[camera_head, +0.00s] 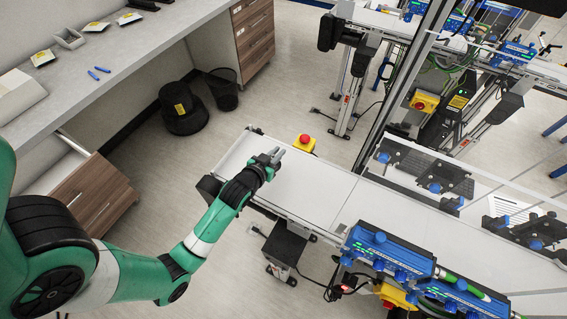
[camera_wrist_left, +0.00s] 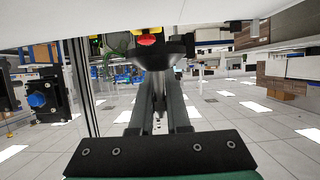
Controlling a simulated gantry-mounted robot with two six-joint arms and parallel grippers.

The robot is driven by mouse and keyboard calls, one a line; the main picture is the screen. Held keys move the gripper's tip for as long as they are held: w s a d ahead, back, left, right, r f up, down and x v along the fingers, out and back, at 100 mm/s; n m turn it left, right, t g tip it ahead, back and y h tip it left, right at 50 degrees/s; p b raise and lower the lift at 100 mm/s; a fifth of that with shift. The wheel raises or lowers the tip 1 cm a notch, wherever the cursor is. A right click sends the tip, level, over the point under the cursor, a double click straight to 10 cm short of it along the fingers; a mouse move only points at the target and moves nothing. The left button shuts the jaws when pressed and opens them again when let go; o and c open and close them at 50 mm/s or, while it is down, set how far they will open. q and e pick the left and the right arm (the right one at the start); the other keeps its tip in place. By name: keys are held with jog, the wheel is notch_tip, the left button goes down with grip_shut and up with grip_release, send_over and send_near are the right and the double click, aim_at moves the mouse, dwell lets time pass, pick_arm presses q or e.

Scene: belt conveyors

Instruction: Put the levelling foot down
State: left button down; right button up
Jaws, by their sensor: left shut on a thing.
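My left gripper (camera_head: 272,161) is over the near left end of the white conveyor belt (camera_head: 318,187). In the left wrist view its two fingers (camera_wrist_left: 160,88) are shut on the levelling foot (camera_wrist_left: 160,50), a dark piece with a wide round base at the fingertips. The white belt surface fills the top of that view, close to the foot's base. I cannot tell whether the base touches the belt. In the head view the foot is small and mostly hidden by the gripper. My right gripper is not in view.
A red and yellow emergency stop (camera_head: 304,143) stands at the belt's far edge. Blue sensor units (camera_head: 386,254) line the near edge farther right. Dark fixtures (camera_head: 425,172) stand beyond the belt. The belt right of my gripper is clear. A grey desk (camera_head: 110,75) is at upper left.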

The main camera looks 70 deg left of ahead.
aim_at(284, 167)
pick_arm(q)
jog(key=shift+w+f, duration=0.85)
jog(key=shift+f, duration=0.15)
jog(key=shift+w+d+f+b, duration=0.1)
jog(key=shift+w+f+b, duration=0.05)
jog(key=shift+f+b, duration=0.15)
jog(key=shift+w+f+b, duration=0.1)
jog(key=shift+f+b, duration=0.2)
jog(key=shift+f, duration=1.2)
jog(key=shift+f, duration=0.1)
jog(key=shift+f, duration=0.15)
jog(key=c, duration=0.9)
grip_release()
